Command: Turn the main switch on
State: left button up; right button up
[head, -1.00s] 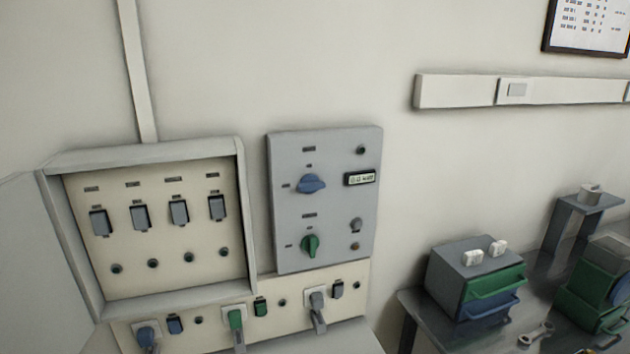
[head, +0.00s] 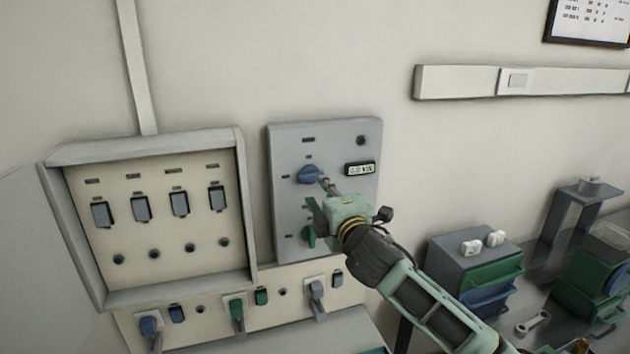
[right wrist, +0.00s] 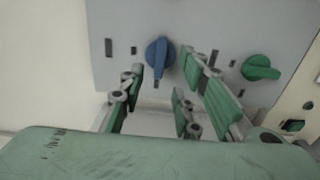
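The grey control panel (head: 290,145) on the wall carries a blue rotary knob (head: 309,174) above a green rotary knob (head: 308,236). The blue knob lies about level in the head view, the green one about upright. I cannot tell from the labels which is the main switch. My right gripper (head: 325,198) is in front of the panel, just right of and below the blue knob. In the right wrist view its fingers (right wrist: 165,78) are spread and empty, with the blue knob (right wrist: 157,58) seen in the gap and the green knob (right wrist: 260,68) to the right. Contact cannot be made out. My left gripper is out of view.
An open breaker box (head: 245,210) with several switches stands left of the panel. Plugs sit in a socket strip (head: 265,290) below.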

aim_at(313, 179)
jog(key=shift+p+x, duration=0.85)
jog(key=shift+x, duration=2.45)
jog(key=shift+f, duration=0.1)
grip_shut()
